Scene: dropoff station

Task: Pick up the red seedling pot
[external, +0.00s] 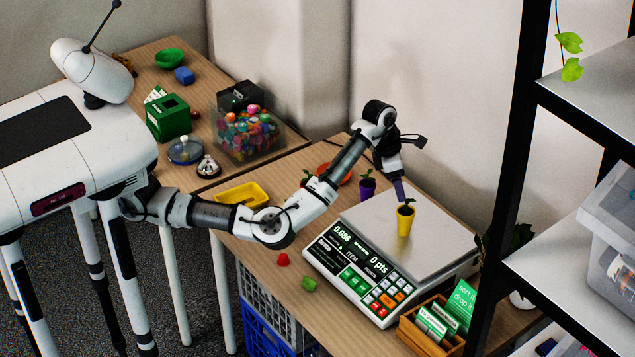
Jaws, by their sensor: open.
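A small seedling (309,175) stands on the table behind my forearm. Its pot is mostly hidden by the arm, with only a little red showing. A yellow seedling pot (404,224) stands upright on the scale's plate (440,226). A purple seedling pot (367,188) stands behind the scale. My gripper (400,194) points down just above and beside the yellow pot's plant. It is open and holds nothing visible; whether it touches the plant is unclear. The scale's display (352,244) is lit.
An orange-red dish (336,168) lies behind my forearm. A yellow tray (242,194), a small red piece (283,259) and a green piece (310,284) lie on the table. A wooden card box (424,340) stands in front of the scale. Black shelving (510,150) borders the right.

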